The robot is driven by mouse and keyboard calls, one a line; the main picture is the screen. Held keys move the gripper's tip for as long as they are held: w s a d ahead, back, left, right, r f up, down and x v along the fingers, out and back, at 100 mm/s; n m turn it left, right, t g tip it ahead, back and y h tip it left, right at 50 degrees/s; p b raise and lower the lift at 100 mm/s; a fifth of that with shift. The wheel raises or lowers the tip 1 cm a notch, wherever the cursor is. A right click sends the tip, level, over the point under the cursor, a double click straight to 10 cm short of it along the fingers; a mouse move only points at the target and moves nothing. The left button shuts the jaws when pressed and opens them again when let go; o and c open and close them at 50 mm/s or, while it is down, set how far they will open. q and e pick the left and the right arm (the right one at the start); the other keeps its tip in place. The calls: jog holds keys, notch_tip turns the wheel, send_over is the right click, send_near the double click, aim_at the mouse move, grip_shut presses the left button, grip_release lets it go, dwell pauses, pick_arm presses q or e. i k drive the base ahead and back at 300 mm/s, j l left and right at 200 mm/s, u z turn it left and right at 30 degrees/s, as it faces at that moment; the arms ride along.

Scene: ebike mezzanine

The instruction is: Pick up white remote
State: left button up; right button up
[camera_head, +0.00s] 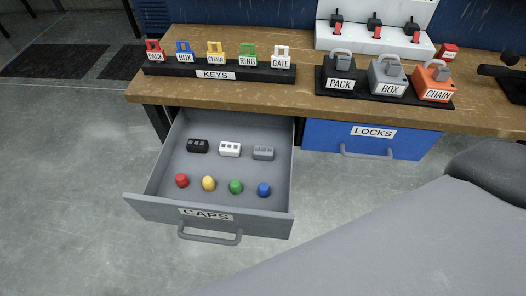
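The white remote (230,149) lies in the open grey drawer (138,206) labelled CAPS. It is the middle one of three small box-shaped remotes, between a black one (197,146) on its left and a grey one (263,153) on its right. It lies apart from both. Neither of my grippers shows in the head view, and nothing covers the white remote.
Red, yellow, green and blue caps (236,187) stand nearer the drawer front. The wooden bench (300,98) overhangs the drawer's back and carries the key rack (265,74) and padlocks (388,77). The blue LOCKS drawer (322,137) is shut. A large grey surface fills the lower right.

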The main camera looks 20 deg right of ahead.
aim_at(226, 149)
jog(key=l+z, duration=0.45)
jog(key=l, duration=0.55)
jog(key=i+l+z, duration=0.1)
jog(key=l+z, duration=0.3)
jog(key=l, duration=0.55)
